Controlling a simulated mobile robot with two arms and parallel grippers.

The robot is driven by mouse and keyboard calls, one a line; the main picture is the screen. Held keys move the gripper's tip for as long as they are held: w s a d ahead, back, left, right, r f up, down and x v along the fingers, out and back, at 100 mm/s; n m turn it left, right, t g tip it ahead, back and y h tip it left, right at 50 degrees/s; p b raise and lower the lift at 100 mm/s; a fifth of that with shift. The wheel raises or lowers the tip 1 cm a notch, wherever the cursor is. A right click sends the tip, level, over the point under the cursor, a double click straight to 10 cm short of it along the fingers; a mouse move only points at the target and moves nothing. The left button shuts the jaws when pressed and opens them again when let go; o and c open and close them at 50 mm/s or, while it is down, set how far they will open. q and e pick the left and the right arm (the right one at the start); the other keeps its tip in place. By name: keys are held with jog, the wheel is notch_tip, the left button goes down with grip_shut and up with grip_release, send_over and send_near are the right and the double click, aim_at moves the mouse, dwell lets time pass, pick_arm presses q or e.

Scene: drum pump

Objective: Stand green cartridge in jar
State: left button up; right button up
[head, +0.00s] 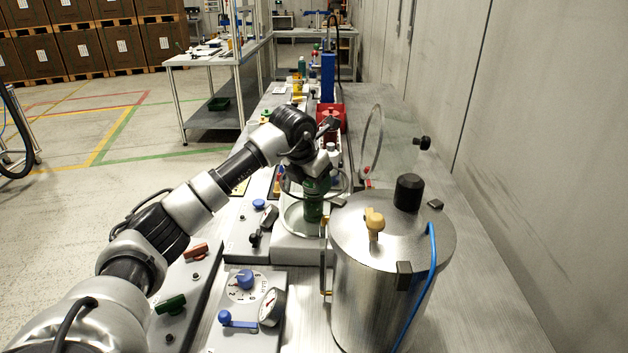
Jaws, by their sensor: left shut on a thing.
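My left gripper (316,172) is shut on the green cartridge (314,205), which hangs upright below it. A clear round jar (287,218) stands on a white base (290,248) in the middle of the picture. The cartridge overlaps the jar's outline and its lower part shows within it. I cannot tell whether the cartridge touches the jar's floor. The gripper and wrist hide part of the jar's far rim. My right gripper is not in view.
A large steel drum (360,290) with a black knob and blue hose stands close at the right of the jar. A panel with a blue dial (245,280) and a gauge (272,307) lies in front. A clear ring-like disc (373,145) stands behind. The bench's right side is clear.

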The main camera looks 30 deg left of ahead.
pick_arm(q)
jog(key=o, duration=1.3)
jog(key=shift+f, duration=0.1)
jog(key=shift+o, duration=0.2)
jog(key=v, duration=1.2)
jog(key=shift+b, duration=0.3)
